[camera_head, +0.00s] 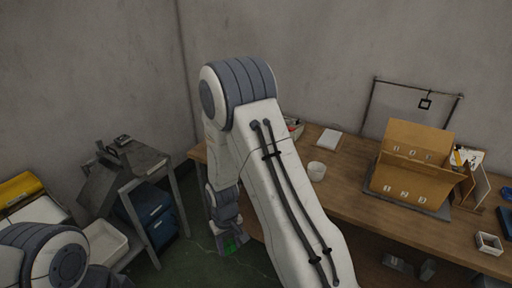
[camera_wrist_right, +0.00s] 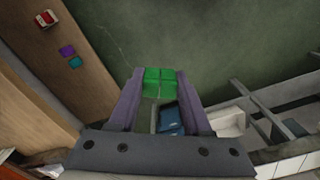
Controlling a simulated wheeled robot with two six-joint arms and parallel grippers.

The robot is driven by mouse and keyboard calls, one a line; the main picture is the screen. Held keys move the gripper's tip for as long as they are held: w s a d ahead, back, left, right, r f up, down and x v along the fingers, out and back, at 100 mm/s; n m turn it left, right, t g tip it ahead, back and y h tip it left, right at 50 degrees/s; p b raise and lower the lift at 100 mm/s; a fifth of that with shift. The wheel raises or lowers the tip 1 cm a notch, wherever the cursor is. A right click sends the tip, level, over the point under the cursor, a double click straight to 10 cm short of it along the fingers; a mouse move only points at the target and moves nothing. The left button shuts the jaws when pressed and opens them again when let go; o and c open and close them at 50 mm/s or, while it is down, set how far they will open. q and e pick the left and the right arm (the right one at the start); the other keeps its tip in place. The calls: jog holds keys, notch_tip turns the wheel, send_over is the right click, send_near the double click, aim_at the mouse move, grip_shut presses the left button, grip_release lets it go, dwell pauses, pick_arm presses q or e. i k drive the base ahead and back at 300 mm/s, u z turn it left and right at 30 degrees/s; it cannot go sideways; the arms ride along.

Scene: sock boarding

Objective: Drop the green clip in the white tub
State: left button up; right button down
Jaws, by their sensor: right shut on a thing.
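The green clip (camera_wrist_right: 159,83) sits between the fingertips of my right gripper (camera_wrist_right: 158,86) in the right wrist view. My right gripper is shut on it. In the head view the right gripper (camera_head: 232,243) hangs low over the floor, beside the left end of the wooden table, with a bit of the green clip (camera_head: 228,248) showing. A small round white tub (camera_head: 317,171) stands upright on the table, right of my right arm and well away from the gripper. My left gripper is out of the head view; only part of that arm shows.
The wooden table (camera_head: 345,197) bears a cardboard stand (camera_head: 410,165) numbered 1, 2, 3 and a white pad (camera_head: 328,139). A grey cart (camera_head: 147,163) at left has blue bins (camera_head: 150,208) and an open white bin (camera_head: 104,244). Purple (camera_wrist_right: 67,50) and blue (camera_wrist_right: 75,62) pieces lie on the wood.

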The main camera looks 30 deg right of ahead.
aim_at(315, 177)
jog(key=u, duration=0.45)
jog(key=i, duration=2.65)
jog(key=z, duration=2.8)
jog(key=i, duration=1)
